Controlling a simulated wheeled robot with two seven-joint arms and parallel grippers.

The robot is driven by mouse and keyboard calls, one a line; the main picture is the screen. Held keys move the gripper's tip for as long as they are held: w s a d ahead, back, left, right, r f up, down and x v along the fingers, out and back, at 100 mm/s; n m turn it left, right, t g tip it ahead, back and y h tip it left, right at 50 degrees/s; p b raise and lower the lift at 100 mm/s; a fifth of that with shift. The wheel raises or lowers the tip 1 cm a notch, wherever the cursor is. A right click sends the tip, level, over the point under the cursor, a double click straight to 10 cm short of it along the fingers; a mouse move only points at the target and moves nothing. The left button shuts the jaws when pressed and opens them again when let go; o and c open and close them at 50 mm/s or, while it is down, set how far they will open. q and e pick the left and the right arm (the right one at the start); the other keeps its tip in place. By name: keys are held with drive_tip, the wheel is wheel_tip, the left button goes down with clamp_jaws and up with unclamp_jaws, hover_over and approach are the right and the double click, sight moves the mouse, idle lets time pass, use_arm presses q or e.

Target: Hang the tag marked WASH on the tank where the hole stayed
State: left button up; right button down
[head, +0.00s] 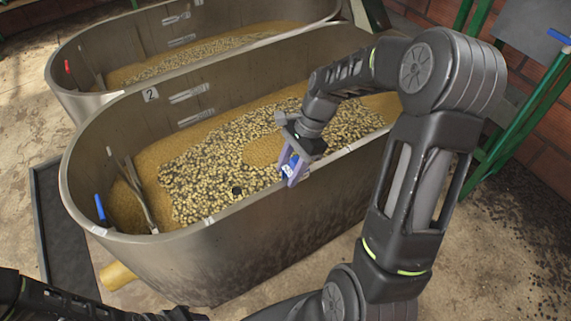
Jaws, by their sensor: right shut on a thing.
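The near tank (190,262), a grey metal trough with a small "2" plate, holds brownish liquid with pale and dark floating beans. A bare brown patch (265,150) shows among the beans, left of my right gripper. The far tank (62,78) stands behind it and also holds beans; its number is not visible. My right gripper (290,172) is shut on a small blue tag (288,167) at the near tank's front rim. White marking shows on the tag, too small to read. I cannot tell whether it touches the rim. My left gripper is out of view.
A blue handle (100,208) stands at the near tank's left end, a red one (68,66) at the far tank's. A yellowish pipe (117,275) sticks out low. A green frame (520,125) stands at right. Concrete floor (480,270) is open at lower right.

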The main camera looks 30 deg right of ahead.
sight(298, 158)
drive_tip(key=shift+f+b, duration=0.6)
drive_tip(key=shift+f, duration=0.95)
drive_tip(key=c, duration=0.8)
unclamp_jaws()
drive_tip(key=shift+o, duration=0.2)
drive_tip(key=v, duration=0.7)
drive_tip(key=shift+d+r, duration=0.2)
drive_tip(key=shift+r, duration=0.2)
